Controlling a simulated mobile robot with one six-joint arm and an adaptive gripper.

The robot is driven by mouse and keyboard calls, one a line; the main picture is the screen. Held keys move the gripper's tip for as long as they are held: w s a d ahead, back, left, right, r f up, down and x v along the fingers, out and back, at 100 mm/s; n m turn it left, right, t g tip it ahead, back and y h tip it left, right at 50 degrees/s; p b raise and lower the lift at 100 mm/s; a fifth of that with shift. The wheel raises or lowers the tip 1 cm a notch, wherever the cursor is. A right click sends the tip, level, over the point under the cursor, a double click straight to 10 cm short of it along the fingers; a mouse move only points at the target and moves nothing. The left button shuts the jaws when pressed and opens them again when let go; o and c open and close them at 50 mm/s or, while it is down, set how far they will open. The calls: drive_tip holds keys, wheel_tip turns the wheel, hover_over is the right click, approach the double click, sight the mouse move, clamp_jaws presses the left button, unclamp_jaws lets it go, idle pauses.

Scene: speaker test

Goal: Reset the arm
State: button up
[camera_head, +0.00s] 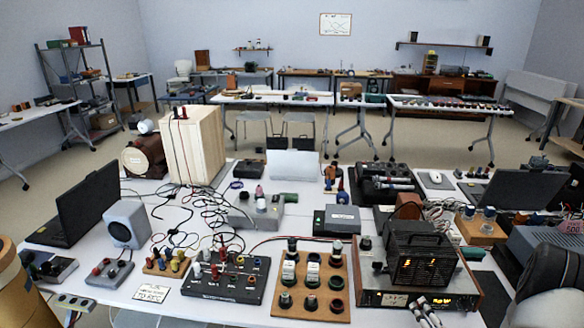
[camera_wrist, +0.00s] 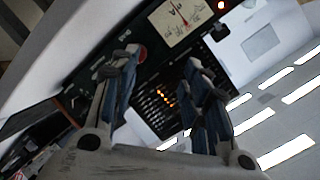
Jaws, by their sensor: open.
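My gripper (camera_wrist: 160,65) shows in the wrist view, with its two dark-padded fingers spread wide apart. It is open, and nothing shows held between the fingers. Behind the fingers is a dark instrument panel with a pale dial meter (camera_wrist: 183,19) and glowing orange marks (camera_wrist: 165,97). The wrist picture is tilted, and I cannot tell how far the panel is from the fingertips.
A white table (camera_head: 165,215) is crowded with a wooden box (camera_head: 193,145), a grey speaker (camera_head: 127,224), a laptop (camera_head: 85,205), loose cables, terminal boards and a black caged device (camera_head: 420,258) on a lit instrument. Open floor lies behind the table. Bright ceiling lights (camera_wrist: 287,152) show in the wrist view.

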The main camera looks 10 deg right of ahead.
drive_tip(key=w+a+r+n+g, duration=0.2)
drive_tip(key=r+n, duration=0.1)
drive_tip(key=r, duration=0.3)
drive_tip(key=w+a+r+n+g, duration=0.2)
drive_tip(key=r, duration=0.3)
drive_tip(key=s+a+r+n+g+h, duration=0.1)
drive_tip(key=s+a+r+n+g, duration=0.15)
drive_tip(key=a+r, duration=0.45)
drive_tip(key=s+a+r+n+g+y, duration=0.1)
drive_tip(key=s+a+r, duration=0.3)
drive_tip(key=s+a, duration=0.5)
drive_tip(key=s+a+r+n+g+y, duration=0.2)
drive_tip(key=s+a, duration=0.6)
drive_tip(key=s, duration=0.8)
wheel_tip(320, 180, up, 3)
drive_tip(key=shift+a+r+n, duration=0.1)
drive_tip(key=shift+a+n, duration=0.25)
drive_tip(key=shift+n, duration=0.6)
drive_tip(key=shift+w+d+g, duration=0.1)
drive_tip(key=shift+g, duration=0.15)
